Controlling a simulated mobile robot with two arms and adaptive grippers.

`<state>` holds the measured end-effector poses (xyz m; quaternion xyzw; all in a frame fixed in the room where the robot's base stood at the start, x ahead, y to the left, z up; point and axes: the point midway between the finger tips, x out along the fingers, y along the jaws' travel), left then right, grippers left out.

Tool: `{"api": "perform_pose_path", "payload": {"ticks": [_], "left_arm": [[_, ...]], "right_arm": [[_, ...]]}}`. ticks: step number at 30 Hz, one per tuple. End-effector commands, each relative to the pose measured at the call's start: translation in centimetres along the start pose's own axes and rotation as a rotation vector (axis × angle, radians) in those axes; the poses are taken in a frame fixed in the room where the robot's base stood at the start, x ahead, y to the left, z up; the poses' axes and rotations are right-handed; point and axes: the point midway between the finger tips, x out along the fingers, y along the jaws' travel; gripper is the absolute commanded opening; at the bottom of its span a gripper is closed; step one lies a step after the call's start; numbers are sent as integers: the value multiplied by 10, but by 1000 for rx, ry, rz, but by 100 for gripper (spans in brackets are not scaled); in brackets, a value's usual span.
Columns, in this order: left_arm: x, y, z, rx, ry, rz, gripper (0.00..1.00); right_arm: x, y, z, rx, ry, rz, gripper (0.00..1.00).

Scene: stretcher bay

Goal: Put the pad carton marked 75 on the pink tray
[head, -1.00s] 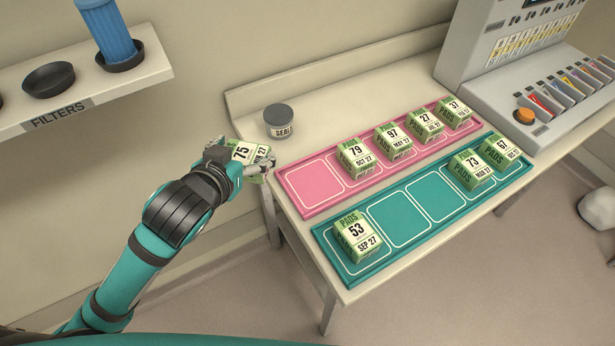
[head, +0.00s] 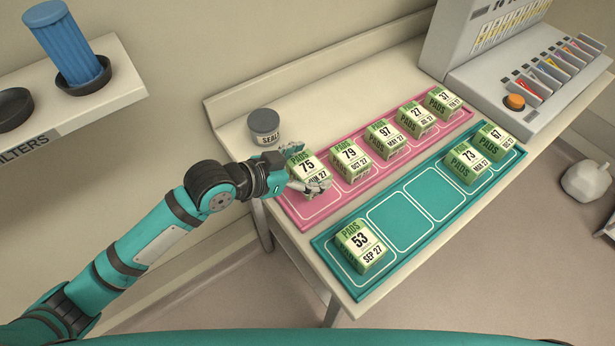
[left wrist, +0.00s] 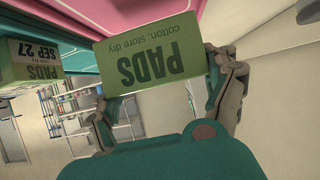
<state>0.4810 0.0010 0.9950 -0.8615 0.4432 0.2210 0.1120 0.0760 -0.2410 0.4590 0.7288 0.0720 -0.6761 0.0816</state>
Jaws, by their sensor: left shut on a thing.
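The pad carton marked 75 (head: 307,167) is green and white and is over the left end slot of the pink tray (head: 325,208) in the head view. My left gripper (head: 292,178) is shut on it. In the left wrist view the carton (left wrist: 155,68) sits between the two fingers (left wrist: 165,95). Whether its base touches the tray I cannot tell. The other pink slots hold cartons marked 79 (head: 350,161), 97 (head: 384,140), 27 (head: 416,119) and 37 (head: 442,102). My right gripper is in neither view.
A teal tray (head: 408,222) in front holds cartons 53 (head: 360,247), 73 (head: 467,164) and 67 (head: 494,143), with empty slots between. A SEALS jar (head: 264,127) stands behind the gripper. A grey machine (head: 525,75) stands at the right, a filter shelf (head: 100,95) at upper left.

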Motion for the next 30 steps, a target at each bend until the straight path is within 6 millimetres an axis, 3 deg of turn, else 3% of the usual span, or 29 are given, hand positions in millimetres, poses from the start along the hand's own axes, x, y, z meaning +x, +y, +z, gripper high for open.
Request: {"api": "perform_pose_path", "payload": {"ticks": [6, 19, 20, 21, 24, 30], "left_arm": [[14, 0, 25, -3, -1, 0, 44], [19, 0, 35, 0, 2, -1, 44], [19, 0, 36, 0, 0, 0, 85], [19, 0, 36, 0, 0, 0, 90], [19, 0, 36, 0, 0, 0, 100], [19, 0, 35, 0, 0, -1, 100]], "right_arm": [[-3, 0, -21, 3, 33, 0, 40], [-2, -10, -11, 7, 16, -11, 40], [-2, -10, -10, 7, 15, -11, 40], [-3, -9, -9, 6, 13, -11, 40], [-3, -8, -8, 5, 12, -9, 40], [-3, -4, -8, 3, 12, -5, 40]]}}
